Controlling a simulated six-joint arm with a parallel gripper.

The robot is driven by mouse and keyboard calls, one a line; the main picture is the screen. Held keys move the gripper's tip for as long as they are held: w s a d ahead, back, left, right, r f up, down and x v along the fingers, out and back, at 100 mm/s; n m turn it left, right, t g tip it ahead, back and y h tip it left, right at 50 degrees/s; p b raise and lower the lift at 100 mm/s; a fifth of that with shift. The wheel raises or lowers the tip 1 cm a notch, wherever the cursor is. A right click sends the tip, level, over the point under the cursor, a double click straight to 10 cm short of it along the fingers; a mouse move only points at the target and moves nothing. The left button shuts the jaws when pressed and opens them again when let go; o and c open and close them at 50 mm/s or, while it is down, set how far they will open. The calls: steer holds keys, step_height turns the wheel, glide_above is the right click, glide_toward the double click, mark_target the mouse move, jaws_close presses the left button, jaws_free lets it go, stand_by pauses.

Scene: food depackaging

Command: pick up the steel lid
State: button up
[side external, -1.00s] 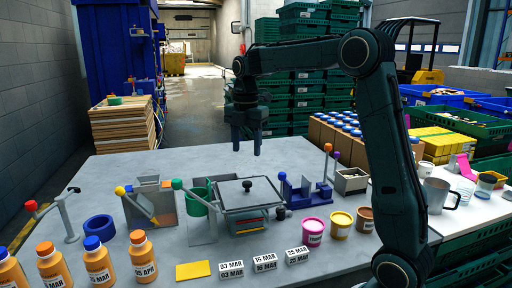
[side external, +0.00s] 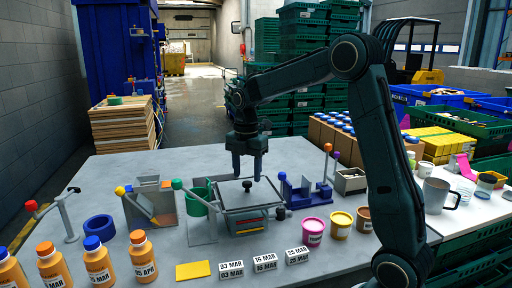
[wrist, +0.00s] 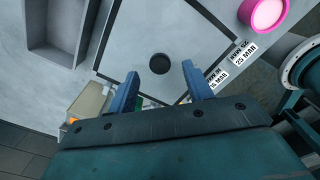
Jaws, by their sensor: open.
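The steel lid (side external: 262,196) is a flat grey square plate with a round black knob (side external: 247,185) at its middle. It lies on a box-like container (side external: 252,222) in the centre of the table. In the wrist view the lid (wrist: 190,50) fills the middle, with the knob (wrist: 160,63) just beyond the fingertips. My gripper (side external: 247,178) hangs above the lid with its fingers pointing down. It is open and empty, and its two blue fingers (wrist: 160,79) show apart in the wrist view, with the knob lying between their lines. The gripper appears apart from the knob.
A green cylinder on a stand (side external: 200,205) is close left of the lid. A blue rack (side external: 305,192) is close right. Pink (side external: 313,232) and yellow tubs (side external: 341,225) and date cards (side external: 231,269) are in front. The table behind the lid is clear.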

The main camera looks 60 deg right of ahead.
mark_target(247, 182)
steer(key=shift+f, duration=1.4)
jaws_close()
steer(key=shift+r, duration=0.2)
step_height(247, 182, up, 20)
steer(key=shift+f, duration=0.15)
stand_by(0.5)
